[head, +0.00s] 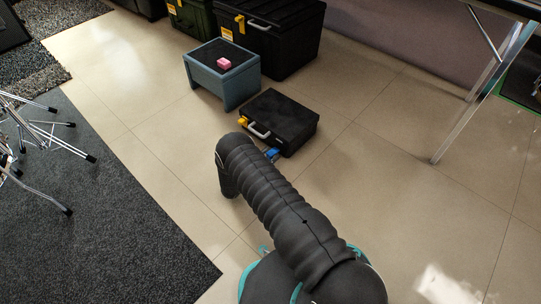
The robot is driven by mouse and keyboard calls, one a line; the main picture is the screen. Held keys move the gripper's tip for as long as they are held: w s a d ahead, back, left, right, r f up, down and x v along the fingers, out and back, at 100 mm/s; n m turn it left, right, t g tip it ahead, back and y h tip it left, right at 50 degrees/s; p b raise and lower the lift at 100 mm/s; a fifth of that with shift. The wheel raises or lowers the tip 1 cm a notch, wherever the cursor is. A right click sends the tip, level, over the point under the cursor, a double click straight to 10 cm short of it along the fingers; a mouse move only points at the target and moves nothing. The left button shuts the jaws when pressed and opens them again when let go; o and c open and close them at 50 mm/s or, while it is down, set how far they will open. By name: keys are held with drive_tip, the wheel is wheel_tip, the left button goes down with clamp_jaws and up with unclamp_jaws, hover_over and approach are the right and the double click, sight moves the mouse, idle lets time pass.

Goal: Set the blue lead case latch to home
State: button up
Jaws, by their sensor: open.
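A black case (283,118) lies flat on the tiled floor near the middle of the head view. The blue latch (271,153) is at the near end of its front side, close beside my arm in the picture. It is too small to tell its position. A yellow latch (242,121) sits at the far end of the same side, with a grey handle (259,132) between them. My dark, sleeved arm reaches up to just short of the case and bends down. My gripper is not seen; the arm hides that spot.
A blue-grey stool (205,86) with a pink block (224,64) stands behind the case. Large black bins (285,45) are farther back. A metal table leg (470,95) is at right. A drum stand (40,130) and dark carpet (90,225) are at left. Right-hand floor is clear.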

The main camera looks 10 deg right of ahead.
drive_tip(key=shift+w+d, duration=0.2)
drive_tip(key=shift+d, duration=0.05)
